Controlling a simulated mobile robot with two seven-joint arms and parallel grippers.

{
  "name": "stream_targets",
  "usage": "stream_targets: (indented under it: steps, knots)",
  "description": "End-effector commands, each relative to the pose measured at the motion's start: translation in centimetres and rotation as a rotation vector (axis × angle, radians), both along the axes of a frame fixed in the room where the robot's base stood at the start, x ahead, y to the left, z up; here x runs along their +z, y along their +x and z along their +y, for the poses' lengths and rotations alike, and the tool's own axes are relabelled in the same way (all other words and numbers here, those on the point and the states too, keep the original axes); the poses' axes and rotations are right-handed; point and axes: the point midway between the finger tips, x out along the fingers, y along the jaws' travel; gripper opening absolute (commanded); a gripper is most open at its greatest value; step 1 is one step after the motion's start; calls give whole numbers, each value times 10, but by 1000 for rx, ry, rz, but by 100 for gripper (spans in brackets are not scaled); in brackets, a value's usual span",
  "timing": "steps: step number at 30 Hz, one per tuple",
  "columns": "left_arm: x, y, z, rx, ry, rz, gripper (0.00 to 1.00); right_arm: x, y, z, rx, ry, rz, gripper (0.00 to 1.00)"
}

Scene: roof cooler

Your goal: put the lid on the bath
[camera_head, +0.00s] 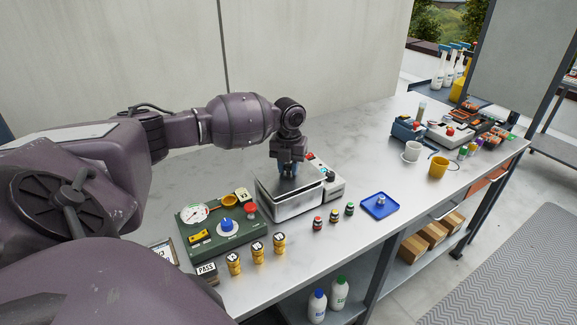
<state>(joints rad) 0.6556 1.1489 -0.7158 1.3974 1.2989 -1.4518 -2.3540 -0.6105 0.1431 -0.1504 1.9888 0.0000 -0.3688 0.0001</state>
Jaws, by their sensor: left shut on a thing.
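The bath is a silver, box-shaped unit (297,207) in the middle of the bench, with a light control box (333,186) at its right. My left gripper (288,172) points straight down over the bath and is shut on the lid's knob, of which only a bit of blue shows. The lid (285,187) looks like a flat grey plate under the fingers, over the bath's top. I cannot tell whether it rests on the rim or hangs just above it. My right gripper is not in view.
A green panel with gauge and knobs (222,226) stands left of the bath, yellow jars (256,252) in front. Small bottles (334,215) and a blue tray (370,209) lie to the right. Cups (437,167) and devices stand farther right. The bench behind is clear.

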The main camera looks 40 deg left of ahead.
Motion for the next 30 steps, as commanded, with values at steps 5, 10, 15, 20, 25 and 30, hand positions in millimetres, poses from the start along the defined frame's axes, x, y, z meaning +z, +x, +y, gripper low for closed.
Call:
stream_targets:
  steps: [5,10,15,20,25,30]
  knots:
    - [-4,0,0,0,0,0,0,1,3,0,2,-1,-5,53]
    - [-8,0,0,0,0,0,0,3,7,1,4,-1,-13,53]
    - [-9,0,0,0,0,0,34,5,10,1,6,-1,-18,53]
    - [-9,0,0,0,0,0,53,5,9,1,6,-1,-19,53]
    - [-9,0,0,0,0,0,53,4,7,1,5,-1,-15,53]
    - [-4,0,0,0,0,-1,53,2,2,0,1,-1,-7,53]
